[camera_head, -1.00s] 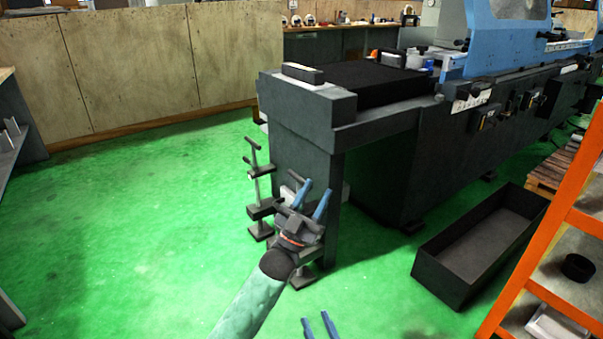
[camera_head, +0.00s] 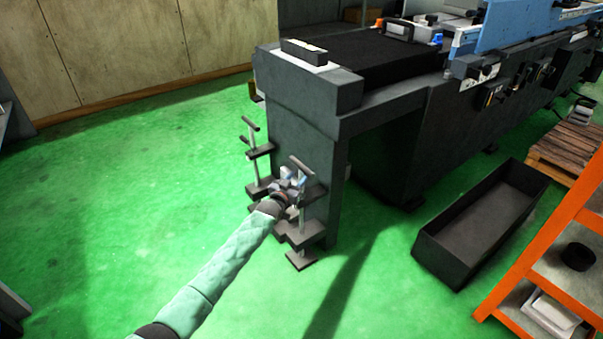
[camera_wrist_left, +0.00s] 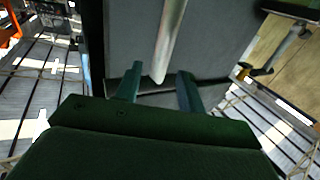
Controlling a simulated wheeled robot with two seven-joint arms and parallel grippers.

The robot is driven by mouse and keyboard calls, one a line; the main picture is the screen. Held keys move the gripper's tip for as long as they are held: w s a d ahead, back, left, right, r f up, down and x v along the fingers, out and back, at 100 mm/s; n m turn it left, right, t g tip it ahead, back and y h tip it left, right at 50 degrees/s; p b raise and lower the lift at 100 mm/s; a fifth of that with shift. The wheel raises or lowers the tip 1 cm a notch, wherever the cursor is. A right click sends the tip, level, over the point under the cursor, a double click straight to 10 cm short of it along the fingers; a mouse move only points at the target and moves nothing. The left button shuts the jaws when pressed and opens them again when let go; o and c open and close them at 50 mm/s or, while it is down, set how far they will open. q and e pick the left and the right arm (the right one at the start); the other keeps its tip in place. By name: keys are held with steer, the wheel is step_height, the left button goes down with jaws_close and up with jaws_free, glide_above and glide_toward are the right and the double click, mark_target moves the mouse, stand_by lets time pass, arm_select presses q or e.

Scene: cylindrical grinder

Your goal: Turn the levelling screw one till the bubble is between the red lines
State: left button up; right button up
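Two levelling screws with T-shaped handles stand at the end of the dark grinder: a nearer one (camera_head: 301,221) and a farther one (camera_head: 253,160). I cannot tell which is screw one. My left gripper (camera_head: 288,179) is at the nearer screw, below its handle, and partly hides it. In the left wrist view my left gripper (camera_wrist_left: 158,86) has its fingers apart, with a grey metal rod (camera_wrist_left: 169,38) in front of the gap; contact is unclear. A dark block on a pale base (camera_head: 304,52), possibly the level, lies on the grinder's end. No bubble or red lines are readable. My right gripper is out of view.
The grinder (camera_head: 300,125) stands close behind the screws. A black open bin (camera_head: 440,262) and an orange shelf (camera_head: 543,238) are at the right. Green floor (camera_head: 130,180) is clear at the left.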

mark_target(300, 175)
arm_select(q)
steer(key=shift+x, duration=2.1)
jaws_close()
